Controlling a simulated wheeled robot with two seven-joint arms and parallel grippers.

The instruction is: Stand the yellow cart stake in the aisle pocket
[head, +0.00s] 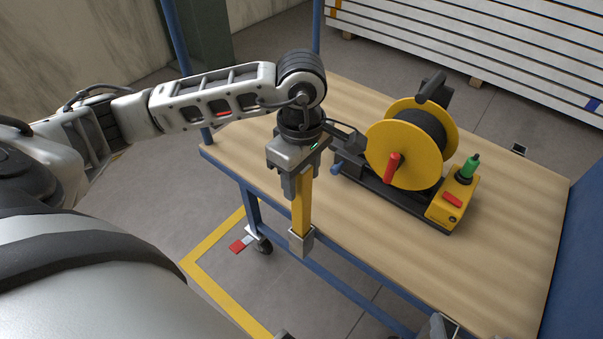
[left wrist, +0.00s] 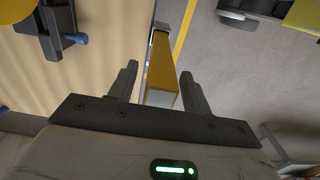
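The yellow stake (head: 302,205) stands about upright at the near edge of the cart's wooden deck (head: 490,265). Its lower end is inside a silver metal pocket (head: 301,243) on that edge. The pocket also shows in the left wrist view (left wrist: 160,32), beyond the stake (left wrist: 162,72). My left gripper (head: 299,188) is over the stake's top, pointing down. In the left wrist view its fingers (left wrist: 160,82) are apart, one on each side of the stake, with a gap visible on the left side. The pocket's inside is hidden.
A yellow cable reel (head: 390,150) with a red handle stands on the deck, right of my gripper. Blue posts (head: 317,30) rise at the deck's far side. Yellow floor tape (head: 215,287) runs below the near edge. Stacked white panels (head: 480,45) lie behind.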

